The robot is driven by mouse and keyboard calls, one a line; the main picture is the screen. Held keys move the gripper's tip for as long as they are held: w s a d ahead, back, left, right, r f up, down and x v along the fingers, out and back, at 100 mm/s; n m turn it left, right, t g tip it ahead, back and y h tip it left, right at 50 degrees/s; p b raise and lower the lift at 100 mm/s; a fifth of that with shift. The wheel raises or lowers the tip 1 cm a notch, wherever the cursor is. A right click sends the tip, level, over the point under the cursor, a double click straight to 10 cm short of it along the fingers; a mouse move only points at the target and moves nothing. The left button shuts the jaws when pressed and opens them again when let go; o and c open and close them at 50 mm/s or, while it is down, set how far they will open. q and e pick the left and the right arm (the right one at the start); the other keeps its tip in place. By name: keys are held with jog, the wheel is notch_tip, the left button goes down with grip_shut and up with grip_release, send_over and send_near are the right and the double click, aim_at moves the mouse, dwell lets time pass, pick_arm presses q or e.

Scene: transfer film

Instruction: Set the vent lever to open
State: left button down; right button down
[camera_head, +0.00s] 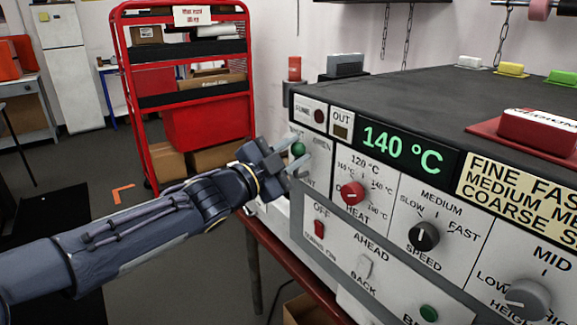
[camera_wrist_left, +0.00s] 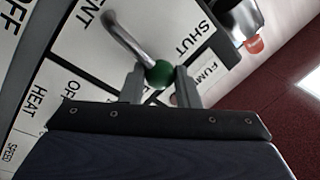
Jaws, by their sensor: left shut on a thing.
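The vent lever (camera_wrist_left: 128,42) is a bent metal rod with a green ball knob (camera_wrist_left: 160,73) on its end, mounted on the white vent panel (camera_wrist_left: 90,50). In the head view the green knob (camera_head: 298,149) shows at the panel's left end. My left gripper (camera_head: 291,160) reaches it from the left. In the left wrist view its fingers (camera_wrist_left: 160,86) stand on either side of the knob, shut on it. The knob lies on the SHUT side of the panel. The OPEN label is partly hidden by the gripper. My right gripper is not in view.
The machine front carries a red heat knob (camera_head: 352,192), a black speed knob (camera_head: 424,236), a grey height knob (camera_head: 527,299) and a red switch (camera_head: 319,228). The display (camera_head: 402,149) reads 140 °C. A red shelf cart (camera_head: 190,100) stands behind my left arm.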

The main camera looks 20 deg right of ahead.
pick_arm(q)
jog(key=m+b, duration=0.1)
jog(key=s+m+b, duration=0.1)
jog(key=m, duration=0.1)
jog(key=f+m+b, duration=0.1)
jog(key=m+b, duration=0.1)
jog(key=shift+s+d+f+h, duration=0.1)
jog(key=shift+s+d+h, duration=0.1)
jog(key=shift+s+h, duration=0.2)
jog(key=shift+s+m, duration=0.1)
jog(key=shift+m, duration=0.3)
jog(key=shift+g, duration=0.4)
jog(key=c, duration=1.1)
grip_release()
jog(key=shift+s+d, duration=0.1)
jog(key=b+v, duration=0.1)
jog(key=v, duration=0.6)
jog(key=shift+a, duration=0.35)
jog(key=shift+s+f, duration=0.1)
jog(key=shift+s, duration=0.05)
